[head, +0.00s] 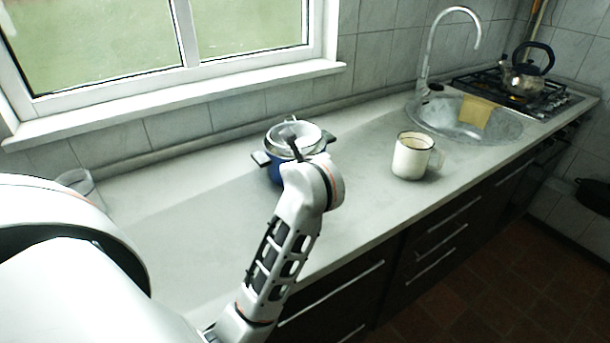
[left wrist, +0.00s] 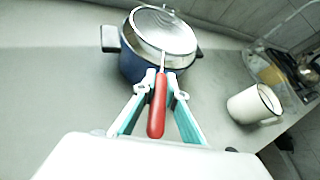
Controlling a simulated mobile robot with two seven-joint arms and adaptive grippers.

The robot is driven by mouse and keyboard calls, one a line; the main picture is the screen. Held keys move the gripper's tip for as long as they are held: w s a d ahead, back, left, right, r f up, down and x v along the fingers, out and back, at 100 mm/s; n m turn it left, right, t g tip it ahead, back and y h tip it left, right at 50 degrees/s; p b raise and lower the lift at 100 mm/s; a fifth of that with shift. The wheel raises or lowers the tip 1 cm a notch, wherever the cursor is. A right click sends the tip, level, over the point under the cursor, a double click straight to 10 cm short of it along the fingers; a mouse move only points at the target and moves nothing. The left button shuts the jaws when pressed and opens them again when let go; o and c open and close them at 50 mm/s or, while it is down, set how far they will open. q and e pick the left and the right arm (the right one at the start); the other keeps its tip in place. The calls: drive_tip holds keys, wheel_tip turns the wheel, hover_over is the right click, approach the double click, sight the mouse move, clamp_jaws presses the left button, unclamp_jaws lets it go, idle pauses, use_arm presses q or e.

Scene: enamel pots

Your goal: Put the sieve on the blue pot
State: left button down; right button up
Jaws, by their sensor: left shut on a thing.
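The blue pot (head: 273,173) stands on the counter with dark handles at its sides; it also shows in the left wrist view (left wrist: 136,66). The sieve (left wrist: 163,30), a round metal mesh with a red handle (left wrist: 157,112), is over the pot's mouth. In the head view the sieve (head: 301,131) overlaps the pot's opening. I cannot tell whether it touches the rim. My left gripper (left wrist: 165,76) is shut on the sieve's handle, at the near side of the pot. In the head view its wrist hides part of the pot. My right gripper is not in view.
A white mug (head: 410,158) stands to the right of the pot. Beyond it are a sink (head: 450,125) with a tap, and a stove with a kettle (head: 524,80). A clear glass (head: 77,182) is at the left. The counter (head: 190,215) left of the pot is clear.

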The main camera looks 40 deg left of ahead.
use_arm(q)
drive_tip(key=shift+f, duration=0.8)
drive_tip(key=shift+r, duration=0.2)
drive_tip(key=shift+f+b, duration=0.25)
drive_tip(key=shift+b, duration=0.05)
drive_tip(key=c, duration=2.1)
unclamp_jaws()
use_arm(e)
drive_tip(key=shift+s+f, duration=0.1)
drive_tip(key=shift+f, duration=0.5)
